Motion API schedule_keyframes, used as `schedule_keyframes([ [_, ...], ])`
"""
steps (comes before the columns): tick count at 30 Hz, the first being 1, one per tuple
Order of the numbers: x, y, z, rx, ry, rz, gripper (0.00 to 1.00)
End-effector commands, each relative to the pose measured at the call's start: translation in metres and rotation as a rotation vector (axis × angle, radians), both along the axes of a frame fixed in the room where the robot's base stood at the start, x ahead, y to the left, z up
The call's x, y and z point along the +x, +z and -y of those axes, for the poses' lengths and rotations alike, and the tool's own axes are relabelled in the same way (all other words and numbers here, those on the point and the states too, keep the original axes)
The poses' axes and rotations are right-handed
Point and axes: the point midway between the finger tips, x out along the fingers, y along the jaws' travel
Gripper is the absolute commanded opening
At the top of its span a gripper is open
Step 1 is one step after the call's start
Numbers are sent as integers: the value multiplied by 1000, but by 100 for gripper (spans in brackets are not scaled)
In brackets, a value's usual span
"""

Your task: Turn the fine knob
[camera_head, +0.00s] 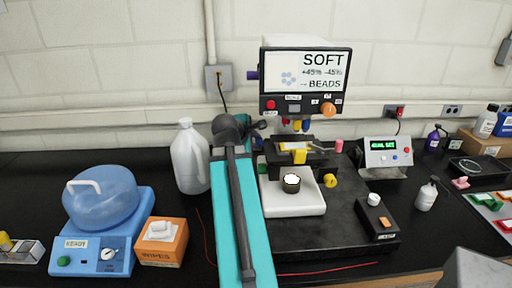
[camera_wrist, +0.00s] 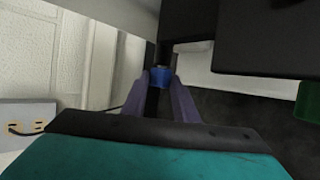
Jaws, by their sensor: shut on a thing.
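My gripper (camera_wrist: 161,88) shows in the wrist view with its two purple fingers on either side of a small blue knob (camera_wrist: 159,74). It is shut on this knob, which I take to be the fine knob; no label on it is readable. The knob sits on a dark shaft beside a black body. In the head view the microscope (camera_head: 306,155) stands on the bench with a white base and a screen above. My arm reaches up to its left side, and the knob and fingertips cannot be made out there.
A white jug (camera_head: 190,157) stands close left of my arm. A blue-lidded device (camera_head: 100,200) and an orange wipes box (camera_head: 162,243) are at the left. Right of the microscope are a black switch box (camera_head: 378,220), a small bottle (camera_head: 427,195) and a display unit (camera_head: 385,153).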

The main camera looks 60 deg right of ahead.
Motion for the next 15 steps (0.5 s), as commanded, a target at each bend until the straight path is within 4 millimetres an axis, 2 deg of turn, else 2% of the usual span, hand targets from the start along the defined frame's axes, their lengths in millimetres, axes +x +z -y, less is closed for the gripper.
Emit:
schedule_keyframes([
  [1,-2,-5,-2,-11,-1,7,4],
  [15,-1,-2,-1,-51,-1,37,4],
])
